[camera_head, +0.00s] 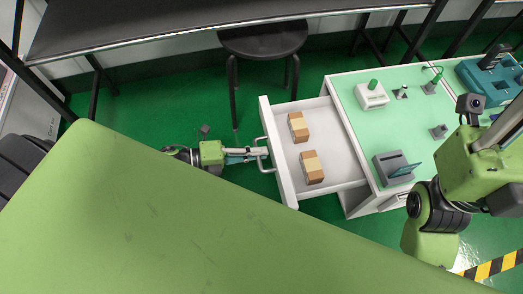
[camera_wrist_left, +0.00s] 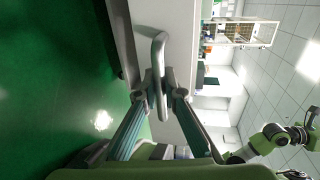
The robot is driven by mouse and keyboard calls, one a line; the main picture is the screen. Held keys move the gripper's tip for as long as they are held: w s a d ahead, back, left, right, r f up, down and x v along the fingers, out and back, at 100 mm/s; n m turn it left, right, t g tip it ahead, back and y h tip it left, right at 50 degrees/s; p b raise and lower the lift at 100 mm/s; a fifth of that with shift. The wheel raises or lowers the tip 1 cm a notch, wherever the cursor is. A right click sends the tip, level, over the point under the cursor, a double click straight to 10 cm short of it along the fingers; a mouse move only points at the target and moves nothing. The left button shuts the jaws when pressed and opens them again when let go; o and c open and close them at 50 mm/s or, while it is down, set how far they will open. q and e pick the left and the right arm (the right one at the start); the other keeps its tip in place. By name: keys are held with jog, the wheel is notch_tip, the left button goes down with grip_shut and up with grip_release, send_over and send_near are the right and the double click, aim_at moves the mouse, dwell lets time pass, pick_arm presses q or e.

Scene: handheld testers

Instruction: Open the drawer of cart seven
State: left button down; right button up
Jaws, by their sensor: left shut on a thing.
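The cart (camera_head: 349,99) is white with a mint-green top. Its drawer (camera_head: 318,187) is pulled well out to the left, and two brown boxes, an upper one (camera_head: 298,127) and a lower one (camera_head: 312,167), lie inside. My left gripper (camera_head: 262,153) is at the drawer front and shut on the bar handle (camera_head: 267,169). In the left wrist view the fingers (camera_wrist_left: 160,88) close around the handle (camera_wrist_left: 151,48). My right arm shows over the cart's right part in the head view, but its fingertips are not visible. No cart number is readable.
A black stool (camera_head: 264,40) stands just behind the drawer front. A dark table (camera_head: 200,20) runs along the back. Small devices, including a white one (camera_head: 371,96) and a grey one (camera_head: 394,168), stand on the cart top. Green floor (camera_head: 180,105) is open left of the drawer.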

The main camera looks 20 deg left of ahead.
pick_arm(q)
jog(key=c, duration=2.1)
grip_release()
jog(key=shift+c, duration=0.2)
jog(key=v, duration=1.2)
